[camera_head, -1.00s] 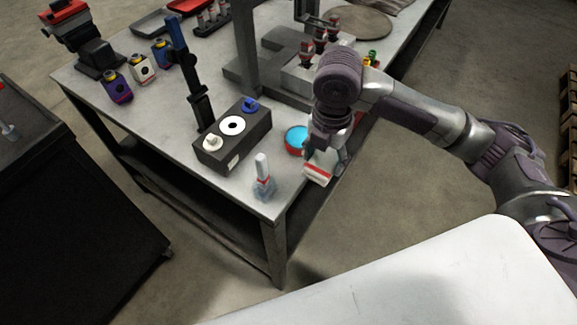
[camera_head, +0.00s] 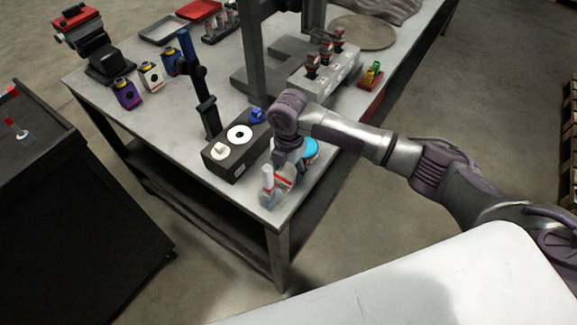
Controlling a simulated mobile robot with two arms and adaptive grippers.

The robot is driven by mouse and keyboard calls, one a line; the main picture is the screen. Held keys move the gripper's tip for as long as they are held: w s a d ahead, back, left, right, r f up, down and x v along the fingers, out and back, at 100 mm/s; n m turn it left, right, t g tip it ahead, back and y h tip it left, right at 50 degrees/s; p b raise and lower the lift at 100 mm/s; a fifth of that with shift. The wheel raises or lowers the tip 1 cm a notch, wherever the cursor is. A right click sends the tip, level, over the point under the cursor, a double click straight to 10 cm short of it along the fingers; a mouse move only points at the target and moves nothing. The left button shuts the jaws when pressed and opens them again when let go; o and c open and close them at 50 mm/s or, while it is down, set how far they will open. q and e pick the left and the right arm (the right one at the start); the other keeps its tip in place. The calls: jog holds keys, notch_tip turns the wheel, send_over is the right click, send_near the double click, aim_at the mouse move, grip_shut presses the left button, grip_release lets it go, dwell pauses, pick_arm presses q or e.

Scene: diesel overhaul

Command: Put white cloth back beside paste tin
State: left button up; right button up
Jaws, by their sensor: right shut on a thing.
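My right gripper (camera_head: 288,168) is over the near corner of the workbench (camera_head: 190,118), shut on the white cloth (camera_head: 285,182). Only a small part of the cloth, white with a red stripe, shows below the fingers. Whether the cloth touches the bench is hard to tell. My left gripper is not in view.
A clear bottle with a white cap (camera_head: 268,186) stands close left of the cloth, near the bench edge. A dark block (camera_head: 222,163) with round parts sits behind. A black stand (camera_head: 207,105) and a grey press frame (camera_head: 256,60) rise farther back.

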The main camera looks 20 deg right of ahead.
aim_at(288, 171)
jog(key=shift+f, duration=0.15)
jog(key=o, duration=1)
notch_tip(288, 171, up, 12)
jog(key=shift+r+b, duration=0.2)
jog(key=shift+b, duration=1.05)
